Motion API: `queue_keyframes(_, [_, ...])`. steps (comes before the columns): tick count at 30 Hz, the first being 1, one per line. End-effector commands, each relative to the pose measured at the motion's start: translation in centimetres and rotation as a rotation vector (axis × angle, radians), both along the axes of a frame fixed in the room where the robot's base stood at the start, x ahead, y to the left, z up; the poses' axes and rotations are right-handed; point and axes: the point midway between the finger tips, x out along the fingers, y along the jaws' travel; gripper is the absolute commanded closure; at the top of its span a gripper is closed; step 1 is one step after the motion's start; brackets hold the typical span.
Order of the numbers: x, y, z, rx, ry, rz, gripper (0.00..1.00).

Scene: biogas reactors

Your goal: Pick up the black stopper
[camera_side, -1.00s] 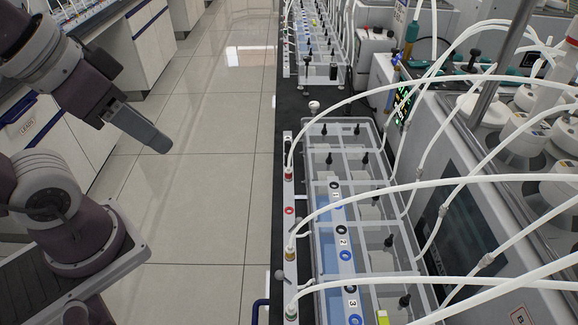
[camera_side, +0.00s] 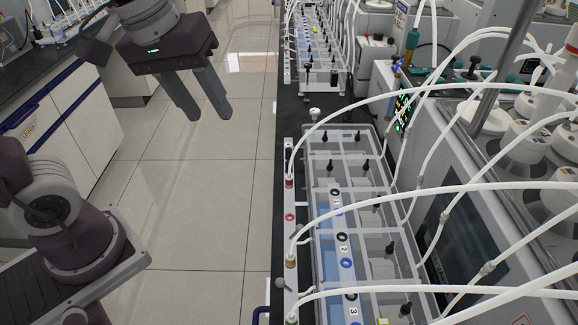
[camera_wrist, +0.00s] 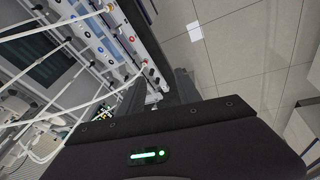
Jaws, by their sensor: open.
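Several black stoppers stand upright on the clear compartmented reactor box (camera_side: 318,240). One black stopper (camera_side: 391,248) is at the near right side, another (camera_side: 366,165) and a third (camera_side: 329,166) are farther back. I cannot tell which one the task means. My gripper (camera_side: 208,116) hangs over the floor at the upper left, left of the bench, well apart from all the stoppers. Its two fingers are spread and empty. In the wrist view my gripper (camera_wrist: 160,92) points past the bench edge, and its fingers touch nothing I can make out.
White tubes (camera_side: 430,195) arch over the box from the right. A white rail (camera_side: 290,225) with fittings runs along its left side. A grey machine (camera_side: 455,235) stands on the right. A second box (camera_side: 312,50) lies farther back. The floor (camera_side: 200,240) left of the bench is clear.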

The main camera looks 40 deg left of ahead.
Motion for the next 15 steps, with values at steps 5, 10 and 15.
queue_keyframes(5, [10.3,-0.7,-5.7,-0.119,0.201,0.544,0.6])
queue_keyframes(10, [15.4,-1.2,-11.9,-0.135,0.292,0.905,0.6])
queue_keyframes(15, [16.5,-1.3,-14.6,-0.133,0.31,1.014,0.6])
